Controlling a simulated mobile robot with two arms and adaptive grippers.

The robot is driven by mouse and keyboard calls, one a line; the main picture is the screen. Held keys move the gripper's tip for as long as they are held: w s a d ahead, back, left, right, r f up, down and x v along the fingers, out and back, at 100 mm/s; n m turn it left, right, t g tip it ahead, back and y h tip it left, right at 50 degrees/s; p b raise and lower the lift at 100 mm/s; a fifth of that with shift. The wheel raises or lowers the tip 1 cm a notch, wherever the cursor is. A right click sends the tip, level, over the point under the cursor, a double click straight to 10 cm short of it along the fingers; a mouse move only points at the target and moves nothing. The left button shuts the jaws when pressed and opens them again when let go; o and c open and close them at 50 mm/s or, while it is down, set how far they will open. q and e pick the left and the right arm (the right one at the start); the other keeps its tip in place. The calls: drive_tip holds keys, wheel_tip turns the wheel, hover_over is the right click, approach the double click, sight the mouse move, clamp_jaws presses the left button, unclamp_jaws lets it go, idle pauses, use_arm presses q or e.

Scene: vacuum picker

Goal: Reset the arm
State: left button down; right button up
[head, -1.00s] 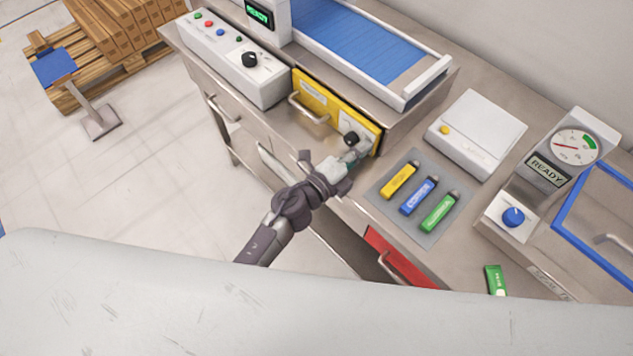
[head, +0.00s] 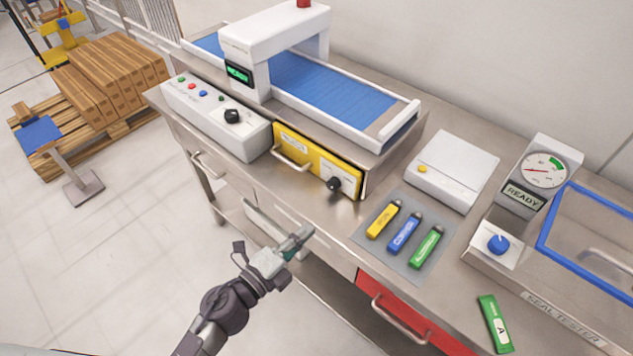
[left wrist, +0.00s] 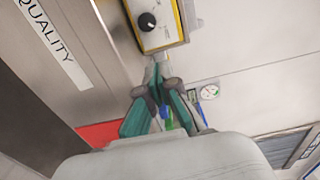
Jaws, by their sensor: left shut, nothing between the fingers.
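My left gripper (head: 303,238) is shut and empty. In the head view it hangs in front of the bench's front edge, below the yellow panel (head: 318,164) with its black knob (head: 334,184), and apart from both. In the left wrist view the gripper (left wrist: 158,66) shows its closed fingertips just below the panel's black knob (left wrist: 147,21) in the picture. My right gripper is in neither view.
A grey mat (head: 362,238) holds yellow, blue and green sticks. A red drawer (head: 400,318) is below the bench top. Open floor lies at left.

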use_arm(q)
drive_tip(key=s+a+f+n+g+y, duration=0.25)
drive_tip(key=a+f+n, duration=0.2)
drive_tip(key=f, duration=0.55)
drive_tip(key=s+a+f+n+g+y, duration=0.1)
drive_tip(key=s+a+f+n+y, duration=0.3)
drive_tip(key=f, duration=0.7)
drive_tip(key=s+a+f+n+g+y, duration=0.15)
drive_tip(key=a+f+n, duration=0.3)
drive_tip(key=f, duration=0.55)
drive_tip(key=s+a+f+n+g+y, duration=0.1)
drive_tip(key=s+a+f+n+g, duration=0.1)
drive_tip(key=s+f, duration=0.3)
drive_tip(key=s+a+f+n+g+y, duration=0.1)
drive_tip(key=s+a+f+n+g, duration=0.1)
drive_tip(key=s, duration=1.1)
drive_tip(key=s+a+f+n+g+y, duration=0.1)
drive_tip(key=s+f+n+g, duration=0.3)
drive_tip(key=s+f, duration=0.5)
drive_tip(key=shift+s+a+n, duration=0.4)
drive_tip(key=shift+s+n, duration=0.15)
drive_tip(key=shift+n, duration=0.55)
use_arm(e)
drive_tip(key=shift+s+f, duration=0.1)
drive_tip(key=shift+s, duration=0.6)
use_arm(q)
drive_tip(key=shift+w, duration=0.1)
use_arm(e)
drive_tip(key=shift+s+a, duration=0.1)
